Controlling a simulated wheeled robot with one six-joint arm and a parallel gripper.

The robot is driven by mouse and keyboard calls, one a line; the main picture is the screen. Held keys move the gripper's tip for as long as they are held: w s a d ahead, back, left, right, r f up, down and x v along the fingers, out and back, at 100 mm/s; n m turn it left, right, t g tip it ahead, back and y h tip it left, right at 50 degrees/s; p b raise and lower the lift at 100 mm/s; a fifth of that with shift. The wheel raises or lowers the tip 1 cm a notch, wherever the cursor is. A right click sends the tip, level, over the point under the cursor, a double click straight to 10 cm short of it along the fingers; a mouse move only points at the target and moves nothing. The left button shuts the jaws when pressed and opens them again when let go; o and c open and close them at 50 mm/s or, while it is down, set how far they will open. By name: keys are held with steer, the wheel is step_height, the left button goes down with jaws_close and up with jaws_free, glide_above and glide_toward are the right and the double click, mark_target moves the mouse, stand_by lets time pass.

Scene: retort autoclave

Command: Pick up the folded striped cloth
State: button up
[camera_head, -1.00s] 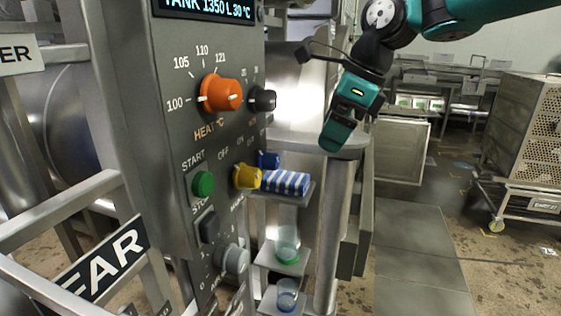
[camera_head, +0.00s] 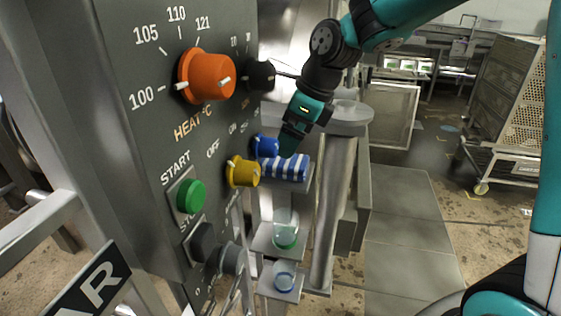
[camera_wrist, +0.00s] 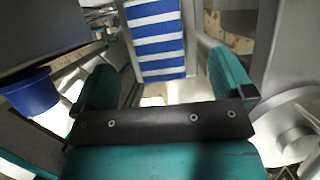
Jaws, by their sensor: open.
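The folded striped cloth (camera_head: 288,167), blue and white, lies on a small metal shelf (camera_head: 306,185) beside the control panel. My gripper (camera_head: 289,148) is just above the cloth in the head view, pointing down. In the wrist view the cloth (camera_wrist: 156,40) shows ahead, in line with the gap between the open fingers of my gripper (camera_wrist: 165,85). The fingers are apart and nothing is between them. The cloth's far end is cut off by the top edge of the wrist view.
The control panel (camera_head: 140,120) stands close on the left, with an orange dial (camera_head: 205,77), a yellow knob (camera_head: 243,172) and a blue knob (camera_head: 265,146); the blue one also shows in the wrist view (camera_wrist: 30,92). Cups (camera_head: 285,228) stand on lower shelves. A metal post (camera_head: 332,210) is right.

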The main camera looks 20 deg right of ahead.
mark_target(280, 158)
steer(key=shift+p+x, duration=1)
steer(key=shift+x, duration=2.2)
steer(key=shift+s+a, duration=0.15)
steer(key=c, duration=1)
steer(key=shift+r+b, duration=0.25)
steer(key=shift+b, duration=0.3)
step_height(280, 158, up, 6)
steer(key=shift+f+b, duration=0.1)
steer(key=shift+b, duration=0.6)
steer(key=s+d+b, duration=0.4)
steer(key=s+d, duration=0.7)
steer(key=d, duration=0.5)
steer(key=shift+s+r, duration=0.35)
steer(key=shift+s, duration=0.05)
steer(key=shift+d, duration=0.1)
